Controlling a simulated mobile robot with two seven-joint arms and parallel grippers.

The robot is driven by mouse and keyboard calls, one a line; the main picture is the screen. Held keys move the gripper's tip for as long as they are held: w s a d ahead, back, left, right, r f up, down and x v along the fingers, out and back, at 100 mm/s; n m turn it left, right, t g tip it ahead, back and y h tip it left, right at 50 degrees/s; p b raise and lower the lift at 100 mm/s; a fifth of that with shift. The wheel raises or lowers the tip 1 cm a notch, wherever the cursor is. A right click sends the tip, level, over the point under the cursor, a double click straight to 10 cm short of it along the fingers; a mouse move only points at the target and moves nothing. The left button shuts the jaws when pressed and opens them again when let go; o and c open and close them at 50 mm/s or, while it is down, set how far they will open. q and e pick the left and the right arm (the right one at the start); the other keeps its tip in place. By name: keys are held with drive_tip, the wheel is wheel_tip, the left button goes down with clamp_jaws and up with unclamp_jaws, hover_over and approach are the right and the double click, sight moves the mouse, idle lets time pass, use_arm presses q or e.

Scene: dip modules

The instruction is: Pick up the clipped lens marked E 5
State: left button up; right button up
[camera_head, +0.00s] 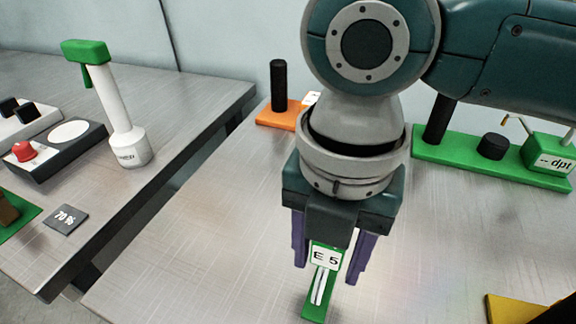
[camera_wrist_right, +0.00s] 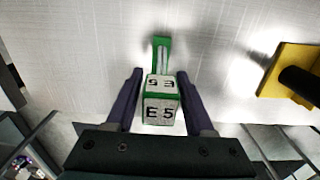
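The clipped lens marked E 5 (camera_head: 326,259) is a green piece with white labels and a narrow green strip with a pale slot. It is over the pale table near the front middle in the head view. In the right wrist view the lens (camera_wrist_right: 160,111) shows two E 5 labels, its green strip pointing away. My right gripper (camera_head: 330,272) points down over it, with one purple finger on each side. In the right wrist view the gripper (camera_wrist_right: 160,76) is open around the labelled block, with small gaps beside it. My left gripper is not in view.
A green base marked dpt (camera_head: 470,163) with black posts stands at the right. An orange base (camera_head: 272,117) with a black post is behind my arm. A yellow block (camera_head: 510,309) is front right. A second table at left holds a white green-topped device (camera_head: 118,115); a gap separates the tables.

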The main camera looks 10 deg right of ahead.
clamp_jaws()
drive_tip(key=shift+r, duration=0.15)
idle(0.4)
